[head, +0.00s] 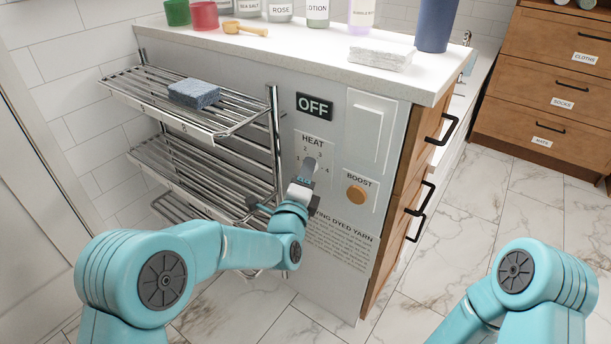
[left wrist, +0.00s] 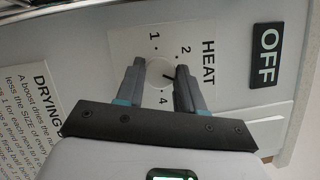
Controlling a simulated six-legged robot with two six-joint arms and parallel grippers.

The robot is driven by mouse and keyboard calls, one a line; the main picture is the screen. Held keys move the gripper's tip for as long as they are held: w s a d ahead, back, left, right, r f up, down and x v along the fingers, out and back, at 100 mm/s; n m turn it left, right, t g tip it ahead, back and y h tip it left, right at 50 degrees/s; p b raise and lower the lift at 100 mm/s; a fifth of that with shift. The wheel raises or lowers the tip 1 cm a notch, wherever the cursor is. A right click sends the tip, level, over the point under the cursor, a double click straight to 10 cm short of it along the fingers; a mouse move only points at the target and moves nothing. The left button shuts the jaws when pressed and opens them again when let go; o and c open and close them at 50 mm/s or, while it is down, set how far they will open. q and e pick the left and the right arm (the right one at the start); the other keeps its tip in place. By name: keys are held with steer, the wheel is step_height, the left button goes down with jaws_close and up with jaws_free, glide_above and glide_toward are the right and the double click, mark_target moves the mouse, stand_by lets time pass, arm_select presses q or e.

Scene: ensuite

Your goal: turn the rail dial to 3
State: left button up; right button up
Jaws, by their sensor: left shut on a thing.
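The rail dial (left wrist: 161,74) is a pale round knob on the HEAT plate (head: 314,144), with numbers printed around it. My left gripper (head: 309,166) is at the dial and covers most of it in the head view. In the left wrist view my left gripper (left wrist: 160,72) has a finger on each side of the dial and is shut on it. There 1, 2 and 4 show, while 3 is hidden behind a finger. A short dark mark shows on the dial, but I cannot tell surely which number it points at. My right gripper is out of view.
Above the dial a display (head: 314,105) reads OFF. A round orange BOOST button (head: 356,194) and a white rocker plate (head: 369,131) are to the right.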

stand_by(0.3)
arm_select(q)
steer(key=o, duration=1)
steer(key=shift+o, duration=0.2)
steer(key=p+v, duration=0.2)
steer(key=v, duration=1.4)
steer(key=shift+p, duration=0.3)
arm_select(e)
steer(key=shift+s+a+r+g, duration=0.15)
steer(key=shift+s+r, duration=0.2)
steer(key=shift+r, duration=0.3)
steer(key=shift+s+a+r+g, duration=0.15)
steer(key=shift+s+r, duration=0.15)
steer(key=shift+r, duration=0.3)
arm_select(q)
steer(key=shift+s+a+f, duration=0.1)
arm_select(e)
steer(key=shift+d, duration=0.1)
